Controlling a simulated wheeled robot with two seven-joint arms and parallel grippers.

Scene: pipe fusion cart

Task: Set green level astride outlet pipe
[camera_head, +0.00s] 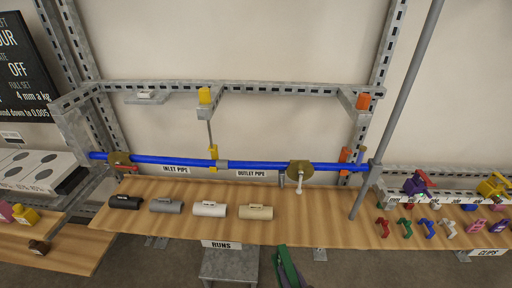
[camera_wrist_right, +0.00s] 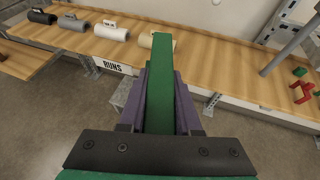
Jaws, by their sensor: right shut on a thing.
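The outlet pipe (camera_head: 262,166) is the right part of the long blue pipe running level above the wooden bench, over the label "OUTLET PIPE" (camera_head: 251,173). The green level (camera_wrist_right: 162,80) is a long green bar in the right wrist view, pointing away from me toward the bench. My right gripper (camera_wrist_right: 160,100), with purple fingers, is shut on it. In the head view the green level (camera_head: 289,266) shows low in the middle, in front of the bench edge and well apart from the pipe. My left gripper is in neither view.
Several short pipe pieces, including a tan one (camera_head: 256,212), lie on the bench (camera_head: 330,215) behind the "RUNS" label (camera_head: 221,244). A brass-coloured disc with a white handle (camera_head: 299,172) sits on the pipe. A grey pole (camera_head: 395,110) slants up at right. Coloured clips (camera_head: 406,227) lie right of it.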

